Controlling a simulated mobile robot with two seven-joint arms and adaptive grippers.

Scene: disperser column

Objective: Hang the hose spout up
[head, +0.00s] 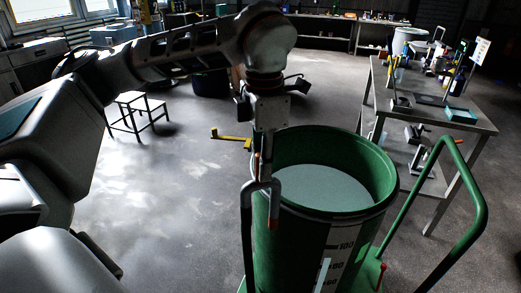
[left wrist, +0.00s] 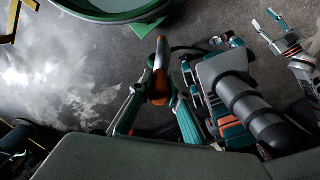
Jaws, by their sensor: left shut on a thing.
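My left gripper (head: 264,158) points down beside the near left rim of a green drum (head: 330,232) and is shut on the hose spout (head: 262,185). The spout is a dark grey bent pipe with a red-orange end hanging down outside the drum wall. Its long grey part runs down out of the picture. In the left wrist view the orange and grey spout end (left wrist: 159,85) shows near the middle. The exact grip is partly hidden. My right gripper (left wrist: 268,27) shows at the upper right of the left wrist view, fingers apart and empty.
A pale fill (head: 322,187) shows inside the drum. A green tube handle (head: 470,190) rises at the right. A yellow bracket (head: 232,138) is left of the drum. A metal table (head: 440,115) with tools stands behind right. A step stool (head: 137,112) stands left; floor there is clear.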

